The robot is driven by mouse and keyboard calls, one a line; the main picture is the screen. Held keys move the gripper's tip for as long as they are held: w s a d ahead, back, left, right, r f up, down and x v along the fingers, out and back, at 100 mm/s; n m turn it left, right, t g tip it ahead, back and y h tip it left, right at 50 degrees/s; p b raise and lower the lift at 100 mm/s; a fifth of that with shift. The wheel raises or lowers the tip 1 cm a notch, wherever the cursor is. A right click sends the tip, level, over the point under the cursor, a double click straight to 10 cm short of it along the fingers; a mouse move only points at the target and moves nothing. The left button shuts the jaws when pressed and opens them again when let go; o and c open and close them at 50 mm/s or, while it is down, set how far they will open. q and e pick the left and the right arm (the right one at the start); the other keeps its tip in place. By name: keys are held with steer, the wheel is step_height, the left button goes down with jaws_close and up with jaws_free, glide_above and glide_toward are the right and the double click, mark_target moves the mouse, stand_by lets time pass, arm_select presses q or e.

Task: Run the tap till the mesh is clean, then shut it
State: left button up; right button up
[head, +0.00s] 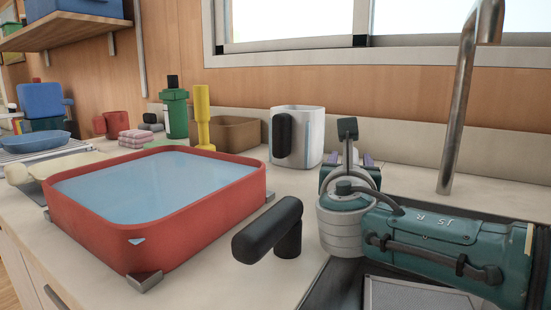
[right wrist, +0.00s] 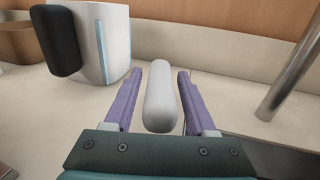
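The metal tap spout (head: 460,110) rises at the right of the head view. No water shows below its end. My right gripper (head: 349,160) is behind the black lever, near the counter's back. In the right wrist view, its purple fingers (right wrist: 158,95) are open on either side of a pale grey rounded handle (right wrist: 160,98), with gaps on both sides. A flat grey framed panel (head: 410,297), perhaps the mesh, is in the sink (head: 345,285) at the bottom edge. My arm hides part of the sink, and I cannot tell how clean the panel is. My left gripper is out of view.
A red basin (head: 195,215) with a blue surface inside stands left. A black angled lever (head: 270,232) rises at the front. A white container (head: 310,135) with a black handle, a brown box (head: 235,132), a yellow item (head: 202,115) and a green bottle (head: 175,112) stand behind.

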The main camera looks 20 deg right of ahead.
steer(key=shift+o, duration=0.4)
steer(key=shift+s, duration=0.1)
steer(key=shift+s+a+p, duration=0.3)
steer(key=shift+p, duration=0.1)
steer(key=p+v, duration=0.2)
steer(key=v, duration=0.5)
steer(key=shift+s+a+p, duration=0.2)
steer(key=shift+s+p, duration=0.15)
steer(key=shift+s+a, duration=0.35)
steer(key=shift+s, duration=0.15)
